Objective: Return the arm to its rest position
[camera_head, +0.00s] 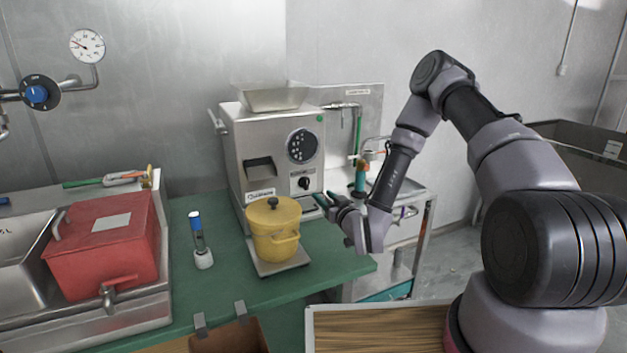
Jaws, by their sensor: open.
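My arm (440,110) rises from the right, bends at a high elbow and reaches down to the left. My gripper (332,205) is at its end, open, just right of the yellow lidded pot (275,238). The fingers point left toward the grinder and appear apart from the pot, though the exact gap is hard to judge. The pot stands upright on a metal plate in front of the bean grinder (275,150). I see nothing between the fingers.
A red box with a tap (103,250) sits at the left by a metal sink (22,270). A small blue-capped bottle (200,240) stands on the green counter (225,290). A metal cart (415,215) is behind my gripper. A wood-topped surface (375,330) lies in front.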

